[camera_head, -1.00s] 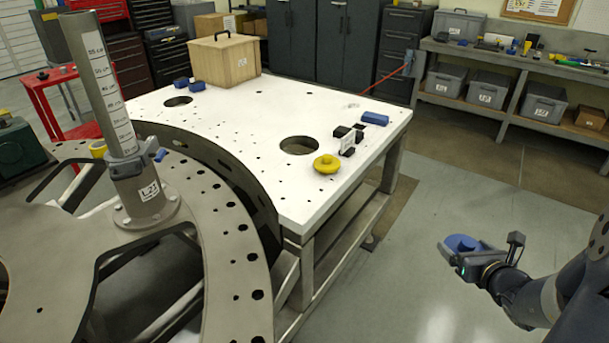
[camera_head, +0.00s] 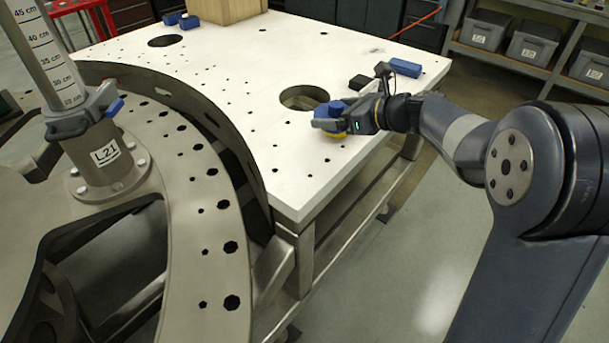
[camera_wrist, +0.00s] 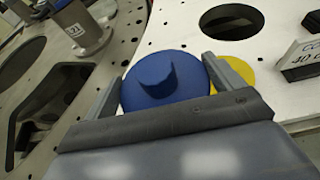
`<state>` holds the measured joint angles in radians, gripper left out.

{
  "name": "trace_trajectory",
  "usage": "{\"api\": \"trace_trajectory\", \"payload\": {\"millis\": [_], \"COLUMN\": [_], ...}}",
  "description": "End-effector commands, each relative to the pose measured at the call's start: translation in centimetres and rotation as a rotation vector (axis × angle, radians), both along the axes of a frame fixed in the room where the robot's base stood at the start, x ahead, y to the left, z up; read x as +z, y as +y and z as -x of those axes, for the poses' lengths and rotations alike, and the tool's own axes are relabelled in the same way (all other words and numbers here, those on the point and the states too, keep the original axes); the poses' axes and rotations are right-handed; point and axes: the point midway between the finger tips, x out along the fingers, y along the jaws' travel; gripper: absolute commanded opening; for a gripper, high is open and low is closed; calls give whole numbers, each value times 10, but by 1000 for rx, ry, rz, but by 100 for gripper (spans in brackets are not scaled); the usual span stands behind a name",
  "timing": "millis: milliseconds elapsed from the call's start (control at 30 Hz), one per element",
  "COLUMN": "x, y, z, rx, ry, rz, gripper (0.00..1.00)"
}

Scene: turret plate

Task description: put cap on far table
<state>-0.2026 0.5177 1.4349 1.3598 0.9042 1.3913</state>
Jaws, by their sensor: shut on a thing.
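A blue cap (camera_head: 330,108), a round disc with a raised grip, is held between the two fingers of my gripper (camera_head: 326,122). In the wrist view the blue cap (camera_wrist: 165,78) fills the space between the fingers of my gripper (camera_wrist: 164,72). My gripper is over the right part of the white-topped table (camera_head: 250,118). A yellow round cap (camera_head: 336,136) shows just under the gripper, mostly hidden in the head view. In the wrist view the yellow cap (camera_wrist: 234,74) shows beside the right finger. I cannot tell the exact height of the blue cap over the table.
A large round hole (camera_head: 304,98) lies just left of the gripper. Dark blocks with a label card (camera_wrist: 305,58) and a blue block (camera_head: 405,67) stand at the right. A curved metal plate with a post (camera_head: 97,150) is at the left. The table's front middle is clear.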

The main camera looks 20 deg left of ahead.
Motion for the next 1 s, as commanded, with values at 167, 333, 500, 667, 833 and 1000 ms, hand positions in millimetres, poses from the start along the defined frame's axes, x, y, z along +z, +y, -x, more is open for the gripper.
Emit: {"api": "trace_trajectory", "payload": {"millis": [167,333,500,667,833,1000], "x": [-1,-12,-39,-53,-83,-96], "y": [56,70,69,69,69,69], "z": [21,28,28,28,28,27], "rx": [125,156,155,154,154,153], "ry": [-2,6,5,4,6,2], "rz": [-1,0,0,-1,0,-1], "gripper": [60,60,60,60,60,60]}}
